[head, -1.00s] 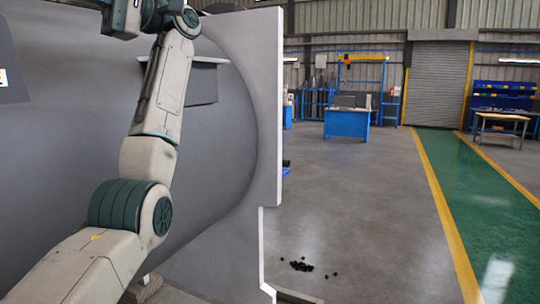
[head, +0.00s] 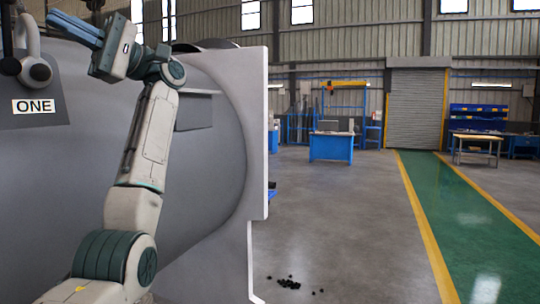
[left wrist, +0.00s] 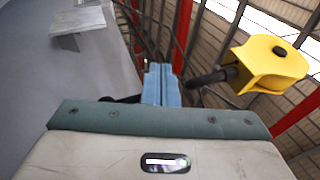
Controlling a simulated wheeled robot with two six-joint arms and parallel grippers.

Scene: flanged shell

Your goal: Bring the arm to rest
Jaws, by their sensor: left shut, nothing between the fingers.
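My left arm comes up from the bottom left of the head view, in front of the grey flanged shell (head: 205,165). My left gripper (head: 76,27) is at the upper left, its blue fingers together and pointing left, with nothing held. The closed blue fingers also show in the left wrist view (left wrist: 162,82). My right gripper is in neither view.
A yellow object (left wrist: 270,65) is beside the fingers in the wrist view. Small black pieces (head: 289,283) lie on the floor. Open floor extends right.

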